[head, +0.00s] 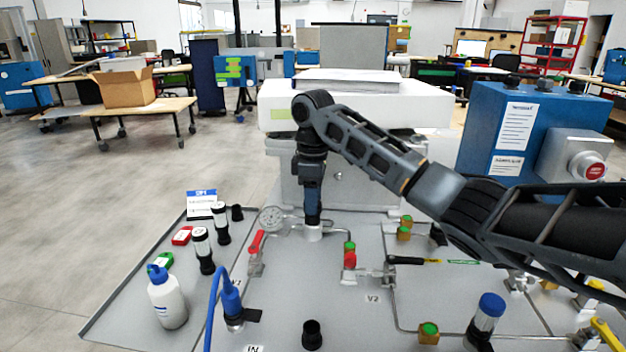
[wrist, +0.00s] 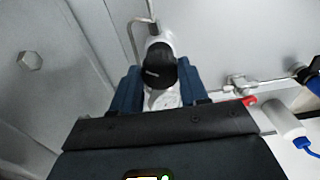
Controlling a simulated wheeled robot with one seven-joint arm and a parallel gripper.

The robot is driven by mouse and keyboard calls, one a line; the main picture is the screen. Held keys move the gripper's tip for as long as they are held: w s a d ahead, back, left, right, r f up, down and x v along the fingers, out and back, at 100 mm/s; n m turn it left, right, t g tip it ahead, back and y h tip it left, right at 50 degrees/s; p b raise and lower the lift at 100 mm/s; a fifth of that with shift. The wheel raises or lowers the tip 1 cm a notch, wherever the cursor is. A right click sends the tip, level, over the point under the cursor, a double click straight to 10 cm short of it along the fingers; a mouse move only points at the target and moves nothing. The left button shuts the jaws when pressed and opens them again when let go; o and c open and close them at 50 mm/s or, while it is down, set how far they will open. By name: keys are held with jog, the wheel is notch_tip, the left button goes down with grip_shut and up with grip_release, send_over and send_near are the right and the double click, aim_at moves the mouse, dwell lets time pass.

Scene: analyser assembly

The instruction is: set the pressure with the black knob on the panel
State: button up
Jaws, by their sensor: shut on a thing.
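The black knob (wrist: 158,70) sits on a pale metal regulator body (wrist: 160,40) and shows a small white mark on its face. My gripper (wrist: 158,85) has one blue finger on each side of it and is shut on it.
Around it on the grey panel (head: 285,290) are a red-handled valve (head: 255,245), another red valve (head: 350,258) and a blue-hosed connector (head: 232,302). A white bottle (head: 167,297) and several black-capped vials stand at left. A blue box with a red button (head: 596,171) is at right.

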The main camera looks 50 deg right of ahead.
jog(key=m+p, duration=0.1)
jog(key=p, duration=0.1)
jog(key=m+p, duration=0.3)
jog(key=p, duration=0.1)
jog(key=shift+a+r+m, duration=0.1)
jog(key=shift+r+m, duration=0.2)
jog(key=m+p, duration=0.3)
jog(key=p, duration=0.1)
jog(key=shift+m, duration=0.4)
jog(key=m+p, duration=0.3)
jog(key=shift+f+m, duration=0.2)
jog(key=shift+m, duration=0.1)
jog(key=m, duration=0.3)
jog(key=shift+f+m, duration=0.1)
jog(key=shift+m, duration=0.2)
jog(key=m, duration=1)
jog(key=shift+w, duration=0.1)
jog(key=m, duration=0.5)
jog(key=shift+m, duration=2)
